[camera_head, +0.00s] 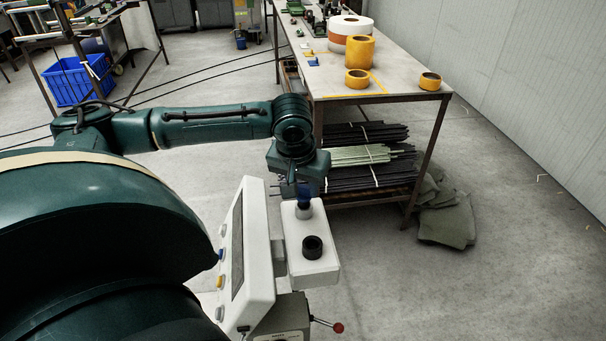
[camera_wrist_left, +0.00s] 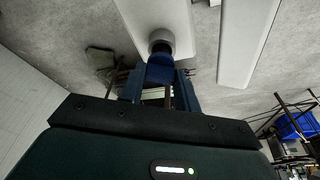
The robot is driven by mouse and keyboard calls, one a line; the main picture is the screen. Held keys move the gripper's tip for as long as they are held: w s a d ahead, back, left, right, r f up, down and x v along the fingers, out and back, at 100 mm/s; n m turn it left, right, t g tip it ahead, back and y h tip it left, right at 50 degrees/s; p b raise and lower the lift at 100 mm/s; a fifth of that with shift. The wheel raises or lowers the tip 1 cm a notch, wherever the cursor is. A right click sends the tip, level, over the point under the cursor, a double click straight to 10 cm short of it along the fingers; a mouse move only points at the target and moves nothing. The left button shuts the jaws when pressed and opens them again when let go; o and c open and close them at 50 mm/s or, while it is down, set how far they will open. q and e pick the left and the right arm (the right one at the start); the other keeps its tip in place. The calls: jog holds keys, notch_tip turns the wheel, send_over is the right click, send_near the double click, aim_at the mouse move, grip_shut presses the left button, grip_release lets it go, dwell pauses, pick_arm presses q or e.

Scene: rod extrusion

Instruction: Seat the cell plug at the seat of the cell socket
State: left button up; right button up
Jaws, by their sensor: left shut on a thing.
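My left gripper (camera_head: 304,193) points down over the far end of a white box-shaped head. It is shut on a small blue piece, which looks like the cell plug (camera_head: 305,202). It also shows in the left wrist view (camera_wrist_left: 160,70) between the blue fingers. Directly below the plug is a grey round fitting (camera_head: 305,211), which looks like the cell socket; in the left wrist view it shows as a grey ring with a dark opening (camera_wrist_left: 161,39). The plug lines up close to the ring; whether it is inside is hidden. My right gripper is out of view.
A black ring (camera_head: 312,247) sits on the near part of the white head (camera_head: 325,268). A tilted white panel (camera_head: 250,240) stands to its left, a red-knobbed lever (camera_head: 338,327) below. A workbench (camera_head: 410,96) with tape rolls stands behind.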

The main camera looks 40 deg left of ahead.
pick_arm(q)
jog(key=shift+f, duration=0.55)
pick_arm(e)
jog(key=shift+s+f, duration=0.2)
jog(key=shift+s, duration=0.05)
pick_arm(q)
jog(key=shift+f, duration=0.55)
jog(key=o, duration=1)
jog(key=shift+o, duration=0.2)
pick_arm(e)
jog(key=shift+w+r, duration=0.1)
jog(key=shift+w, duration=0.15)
pick_arm(q)
jog(key=shift+v, duration=0.85)
jog(key=v, duration=1.1)
jog(key=shift+r, duration=0.3)
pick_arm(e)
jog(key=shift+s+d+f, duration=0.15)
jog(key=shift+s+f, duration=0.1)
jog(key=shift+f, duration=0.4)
